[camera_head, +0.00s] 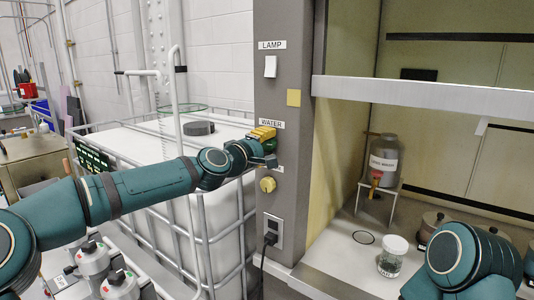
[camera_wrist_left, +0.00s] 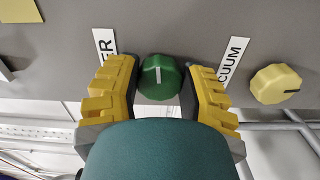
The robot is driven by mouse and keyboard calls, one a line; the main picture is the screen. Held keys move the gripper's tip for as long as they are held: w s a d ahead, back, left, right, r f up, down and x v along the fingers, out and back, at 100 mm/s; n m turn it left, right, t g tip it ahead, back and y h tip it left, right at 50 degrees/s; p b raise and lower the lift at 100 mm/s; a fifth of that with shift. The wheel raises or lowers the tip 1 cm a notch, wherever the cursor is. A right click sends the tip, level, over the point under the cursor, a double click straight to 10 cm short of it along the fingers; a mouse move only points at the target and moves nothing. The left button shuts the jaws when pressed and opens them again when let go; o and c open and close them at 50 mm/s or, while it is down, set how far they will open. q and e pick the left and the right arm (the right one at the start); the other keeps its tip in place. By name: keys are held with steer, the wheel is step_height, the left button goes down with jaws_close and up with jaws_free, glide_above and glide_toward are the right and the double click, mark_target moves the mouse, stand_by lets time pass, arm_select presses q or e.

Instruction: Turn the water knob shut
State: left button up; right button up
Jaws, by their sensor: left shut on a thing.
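The green water knob (camera_wrist_left: 161,78) sits on the grey panel beside the WATER label (camera_head: 271,123). In the left wrist view its white pointer line stands nearly upright. My left gripper (camera_head: 264,141) has its yellow-and-black fingers on either side of the knob and is shut on it. In the head view the gripper hides most of the knob. My right arm shows at the lower right of the head view, but its gripper is out of view.
A yellow vacuum knob (camera_head: 267,184) sits below, close to my left gripper, with an outlet and plug (camera_head: 271,232) under it. The lamp switch (camera_head: 270,66) is above. A caged white tank (camera_head: 140,140) stands left; the hood holds a glass jar (camera_head: 392,257).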

arm_select(q)
steer(key=n+b, duration=0.1)
steer(key=n, duration=0.2)
steer(key=shift+n+b, duration=0.35)
steer(key=shift+n, duration=0.05)
steer(key=n+b, duration=0.1)
steer(key=n, duration=0.3)
steer(key=shift+r+n, duration=0.15)
steer(key=shift+n, duration=0.15)
steer(key=n+b, duration=0.1)
steer(key=n, duration=0.3)
steer(key=shift+w+a+r+n+b, duration=0.1)
steer(key=shift+n+b, duration=0.05)
steer(key=shift+n, duration=0.95)
steer(key=shift+a+n+b, duration=0.1)
steer(key=shift+n+b, duration=0.05)
steer(key=shift+n, duration=0.95)
steer(key=shift+r, duration=0.1)
steer(key=o, duration=1.2)
steer(key=shift+d, duration=0.1)
